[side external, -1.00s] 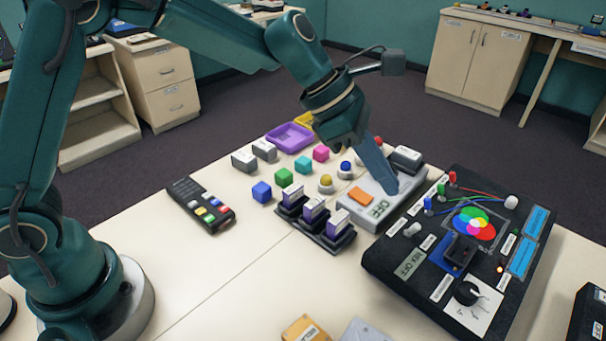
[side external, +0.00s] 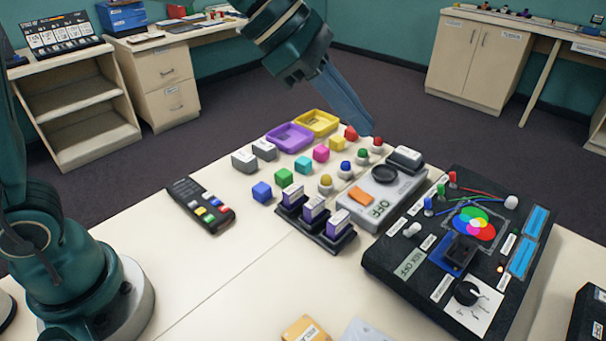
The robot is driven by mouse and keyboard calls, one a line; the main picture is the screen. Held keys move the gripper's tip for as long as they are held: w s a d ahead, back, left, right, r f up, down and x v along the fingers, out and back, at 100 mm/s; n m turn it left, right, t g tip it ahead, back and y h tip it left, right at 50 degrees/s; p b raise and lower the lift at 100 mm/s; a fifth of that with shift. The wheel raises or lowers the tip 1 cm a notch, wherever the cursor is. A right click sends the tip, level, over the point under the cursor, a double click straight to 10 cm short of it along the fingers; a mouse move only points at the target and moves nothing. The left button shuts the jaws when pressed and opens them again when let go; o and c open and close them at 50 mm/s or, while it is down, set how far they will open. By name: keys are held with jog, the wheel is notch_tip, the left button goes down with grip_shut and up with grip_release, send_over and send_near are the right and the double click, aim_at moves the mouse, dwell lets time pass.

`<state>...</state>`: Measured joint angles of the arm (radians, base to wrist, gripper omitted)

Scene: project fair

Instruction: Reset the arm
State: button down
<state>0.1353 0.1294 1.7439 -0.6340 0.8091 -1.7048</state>
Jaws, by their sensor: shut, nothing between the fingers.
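My gripper (side external: 366,128) is shut and empty. It reaches in from the top of the side external view, its blue-grey fingers pointing down to the right. The fingertips show just above and behind the red-topped knob (side external: 377,145) at the back of the table; I cannot tell the exact gap. The grey box marked OFF (side external: 374,203), with an orange switch and a dark round disc, stands in front of the gripper, clear of it.
Coloured cubes, small knobs, a purple tray (side external: 289,137) and a yellow tray (side external: 316,122) crowd the table's back. A black colour-mixing panel (side external: 400,246) stands right. A black remote (side external: 201,203) lies left. The table (side external: 235,270) is bare at front left.

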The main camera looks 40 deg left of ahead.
jog(key=s+a+f+m+y, duration=0.3)
jog(key=s+a+m, duration=0.3)
jog(key=s+m, duration=0.3)
jog(key=s+a+f+m+y, duration=0.3)
jog(key=s+a+m, duration=0.4)
jog(key=m, duration=0.5)
jog(key=shift+s+f+m, duration=0.2)
jog(key=shift+s+m, duration=0.2)
jog(key=shift+s, duration=0.45)
